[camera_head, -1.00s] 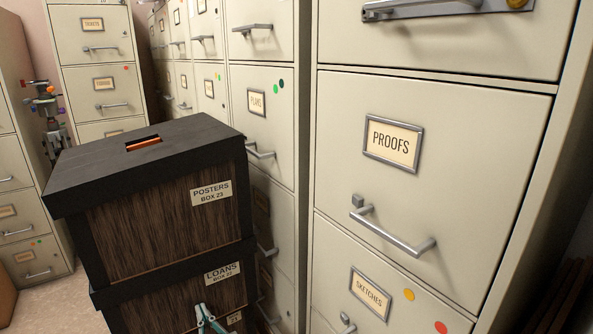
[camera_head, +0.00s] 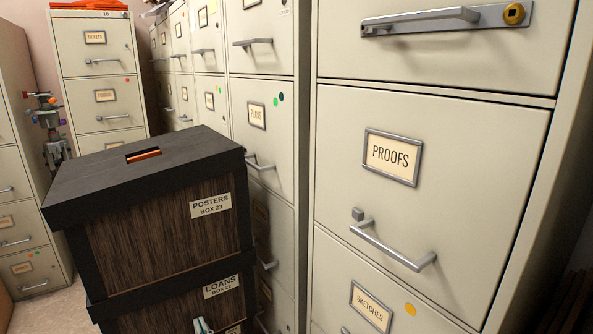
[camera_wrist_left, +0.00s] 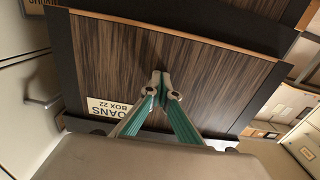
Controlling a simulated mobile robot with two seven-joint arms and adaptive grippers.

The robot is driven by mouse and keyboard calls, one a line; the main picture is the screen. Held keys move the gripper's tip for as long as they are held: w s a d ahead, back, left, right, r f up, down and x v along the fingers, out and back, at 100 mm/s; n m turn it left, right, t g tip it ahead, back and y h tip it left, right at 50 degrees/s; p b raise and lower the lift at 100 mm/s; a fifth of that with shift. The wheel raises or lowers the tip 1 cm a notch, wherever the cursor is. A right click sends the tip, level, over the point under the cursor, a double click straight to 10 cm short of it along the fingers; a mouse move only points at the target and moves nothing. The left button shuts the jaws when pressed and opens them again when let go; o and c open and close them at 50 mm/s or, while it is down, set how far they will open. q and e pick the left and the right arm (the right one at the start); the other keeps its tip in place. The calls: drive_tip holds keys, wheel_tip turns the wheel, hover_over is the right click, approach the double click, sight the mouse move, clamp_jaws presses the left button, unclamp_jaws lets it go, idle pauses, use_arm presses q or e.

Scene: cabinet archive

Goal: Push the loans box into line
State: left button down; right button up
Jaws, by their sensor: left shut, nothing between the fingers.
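The loans box (camera_head: 150,312) is a dark wood-grain box with black edges and a "LOANS BOX 22" label. It stands under the posters box (camera_head: 165,240), and its lower part is cut off by the head view's edge. In the left wrist view the front face of the loans box (camera_wrist_left: 215,75) fills the middle, its label upside down at lower left. My left gripper (camera_head: 202,322) is shut and empty in front of this face. In the wrist view its green fingertips (camera_wrist_left: 159,80) meet at the face; I cannot tell whether they touch it. My right gripper is out of view.
A row of cream filing cabinets (camera_head: 440,215) with protruding handles runs close along the right side of the boxes. More cabinets (camera_head: 97,70) stand at the back and left. A strip of floor (camera_head: 62,310) shows left of the stack. Another box edge (camera_wrist_left: 130,8) shows in the wrist view.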

use_arm(q)
drive_tip(key=shift+a+f, duration=0.2)
drive_tip(key=shift+a, duration=0.2)
drive_tip(key=shift+w+a, duration=0.2)
drive_tip(key=shift+w, duration=0.1)
drive_tip(key=shift+x, duration=1)
drive_tip(key=shift+w+a+b, duration=0.1)
drive_tip(key=shift+w+b, duration=0.2)
drive_tip(key=shift+w+a, duration=0.1)
drive_tip(key=shift+w, duration=0.05)
